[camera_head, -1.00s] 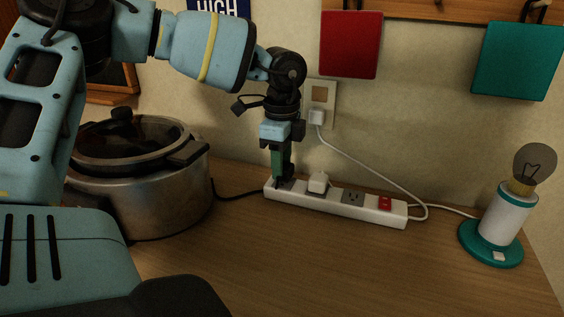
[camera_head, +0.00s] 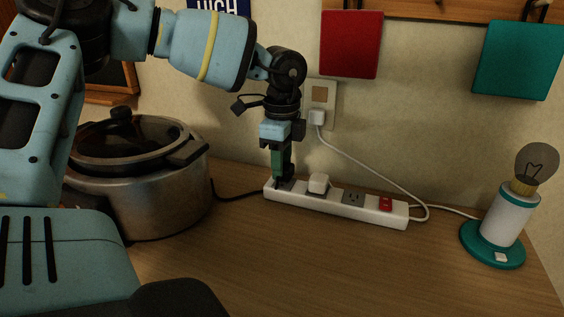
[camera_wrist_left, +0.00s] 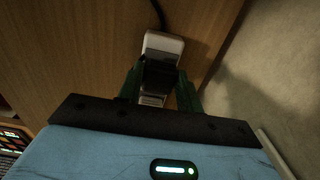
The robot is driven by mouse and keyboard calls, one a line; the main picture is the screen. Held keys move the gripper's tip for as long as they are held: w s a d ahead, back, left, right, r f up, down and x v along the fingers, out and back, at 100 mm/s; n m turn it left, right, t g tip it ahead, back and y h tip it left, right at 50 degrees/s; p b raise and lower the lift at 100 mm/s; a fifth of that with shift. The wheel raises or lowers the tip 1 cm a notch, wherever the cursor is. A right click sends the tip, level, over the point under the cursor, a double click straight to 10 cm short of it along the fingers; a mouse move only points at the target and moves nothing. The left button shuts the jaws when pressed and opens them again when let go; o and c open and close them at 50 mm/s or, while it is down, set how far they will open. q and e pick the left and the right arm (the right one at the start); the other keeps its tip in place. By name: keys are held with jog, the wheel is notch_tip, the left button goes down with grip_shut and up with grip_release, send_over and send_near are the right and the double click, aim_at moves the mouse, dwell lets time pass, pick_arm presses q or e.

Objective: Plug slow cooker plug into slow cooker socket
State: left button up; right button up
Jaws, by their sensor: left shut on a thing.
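My left gripper (camera_head: 283,170) points down over the left end of the white power strip (camera_head: 336,205), its green fingers shut on the black slow cooker plug (camera_wrist_left: 158,75). In the head view the plug is mostly hidden by the fingers, at the leftmost socket. In the left wrist view it sits between the fingers, over the strip's white end (camera_wrist_left: 164,43). I cannot tell how deep it sits in the socket. The slow cooker (camera_head: 158,195), silver with a dark lid, stands at left; a black cord runs from it towards the strip. My right gripper is not in view.
A white plug (camera_head: 318,183) fills the neighbouring socket. The strip's white cord runs to a wall outlet (camera_head: 321,96). A teal-based lamp (camera_head: 503,218) stands at right. Red (camera_head: 351,44) and teal (camera_head: 517,60) squares hang on the wall. The front tabletop is clear.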

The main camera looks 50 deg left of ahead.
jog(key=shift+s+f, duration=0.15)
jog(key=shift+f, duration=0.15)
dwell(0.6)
pick_arm(q)
jog(key=shift+f+b, duration=0.6)
jog(key=shift+b, duration=0.15)
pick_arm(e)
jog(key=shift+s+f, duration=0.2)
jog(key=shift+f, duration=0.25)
pick_arm(q)
jog(key=o, duration=1)
notch_tip(320, 180, up, 7)
jog(key=shift+r, duration=0.4)
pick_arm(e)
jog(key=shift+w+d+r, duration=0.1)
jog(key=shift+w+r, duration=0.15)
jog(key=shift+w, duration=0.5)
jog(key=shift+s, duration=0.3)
